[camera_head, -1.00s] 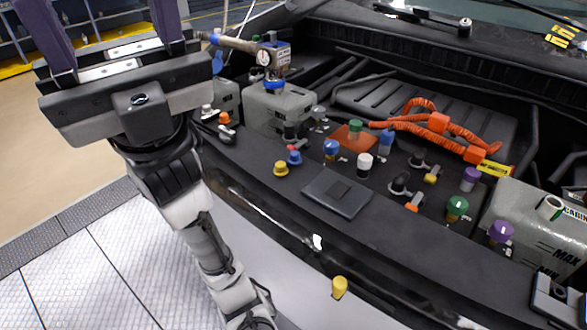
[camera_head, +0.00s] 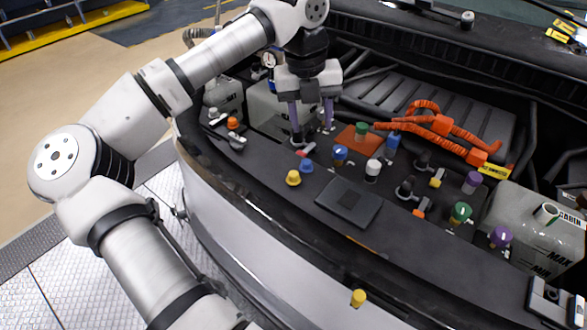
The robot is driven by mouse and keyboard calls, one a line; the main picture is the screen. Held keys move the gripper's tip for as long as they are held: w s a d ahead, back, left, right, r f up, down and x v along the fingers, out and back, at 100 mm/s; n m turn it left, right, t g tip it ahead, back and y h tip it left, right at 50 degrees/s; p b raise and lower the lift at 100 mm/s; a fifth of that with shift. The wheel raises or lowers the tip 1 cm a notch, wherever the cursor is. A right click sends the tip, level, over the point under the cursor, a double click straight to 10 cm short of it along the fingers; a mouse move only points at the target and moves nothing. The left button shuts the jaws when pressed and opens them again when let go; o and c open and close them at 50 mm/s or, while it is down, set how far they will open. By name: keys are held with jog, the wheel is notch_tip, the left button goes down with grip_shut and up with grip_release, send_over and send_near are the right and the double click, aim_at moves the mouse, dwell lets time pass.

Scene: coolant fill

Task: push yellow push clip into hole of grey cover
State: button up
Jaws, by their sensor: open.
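My gripper (camera_head: 311,130) is at the back left of the engine bay, its two purple fingers pointing down and spread apart. Nothing shows clearly between them, and the fingertips are partly lost among small parts. A second yellow piece, a round cap (camera_head: 293,178), sits on the dark front panel, nearer my gripper. A flat dark grey plate (camera_head: 351,201), possibly the grey cover, lies right of that cap. I cannot make out its hole.
Several coloured caps stand on the panel, among them a blue one (camera_head: 340,153), a white one (camera_head: 373,170) and a green one (camera_head: 460,212). Orange hoses (camera_head: 440,124) run behind. A grey-white tank (camera_head: 535,225) is at right. The panel's front strip is mostly clear.

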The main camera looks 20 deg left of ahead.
jog(key=a+f+n+y, duration=0.1)
jog(key=a, duration=0.2)
jog(key=p, duration=0.2)
send_over(293, 174)
jog(key=shift+g, duration=0.3)
jog(key=f, duration=0.7)
jog(key=shift+w+d+f, duration=0.1)
jog(key=shift+w+f, duration=0.05)
jog(key=shift+w, duration=0.25)
jog(key=shift+s+f+p, duration=0.15)
jog(key=shift+f+p, duration=0.4)
jog(key=shift+f, duration=0.95)
jog(key=shift+s+f+p, duration=0.15)
jog(key=shift+f+p, duration=0.35)
jog(key=shift+f, duration=1)
jog(key=shift+c, duration=0.4)
jog(key=c, duration=0.9)
